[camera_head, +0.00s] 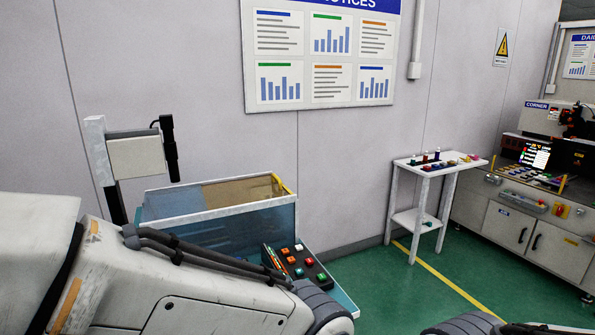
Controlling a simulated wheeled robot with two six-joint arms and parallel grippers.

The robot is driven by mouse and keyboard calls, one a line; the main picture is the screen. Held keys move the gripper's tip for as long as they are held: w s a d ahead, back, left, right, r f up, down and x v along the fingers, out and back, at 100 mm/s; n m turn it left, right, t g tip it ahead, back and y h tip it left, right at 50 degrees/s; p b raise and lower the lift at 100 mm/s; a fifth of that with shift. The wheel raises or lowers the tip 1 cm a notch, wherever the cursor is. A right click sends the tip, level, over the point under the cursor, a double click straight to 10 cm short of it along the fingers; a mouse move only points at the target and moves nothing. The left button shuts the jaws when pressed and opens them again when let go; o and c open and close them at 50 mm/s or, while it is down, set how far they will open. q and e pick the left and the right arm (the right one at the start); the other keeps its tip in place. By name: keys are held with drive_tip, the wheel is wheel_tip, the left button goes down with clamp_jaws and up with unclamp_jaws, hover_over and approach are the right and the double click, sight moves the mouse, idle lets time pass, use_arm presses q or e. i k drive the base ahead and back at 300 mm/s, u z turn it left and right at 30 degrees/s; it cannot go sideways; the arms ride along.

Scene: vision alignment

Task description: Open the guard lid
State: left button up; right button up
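A station with a bluish see-through guard (215,238), edged in white along its top front, stands left of centre against the wall. This looks like the guard lid. A brown surface and a yellow strip (281,184) show at its upper right; I cannot tell whether the lid is shut. My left arm crosses in front of the station and hides its lower left part. My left gripper is outside the picture. Only a small part of my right arm shows at the bottom right edge; its gripper is not visible.
A dark button panel (300,268) with coloured buttons sits at the station's front right. A post with a grey box (136,158) rises at its left. A white side table (440,168) with small items and a machine bench (530,235) stand right. Green floor between is clear.

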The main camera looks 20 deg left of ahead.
sight(264, 187)
drive_tip(key=u, duration=0.05)
drive_tip(key=i, duration=0.15)
drive_tip(key=z, duration=1.7)
drive_tip(key=i, duration=1.65)
drive_tip(key=u, duration=3.05)
drive_tip(key=i, duration=1)
drive_tip(key=z, duration=0.05)
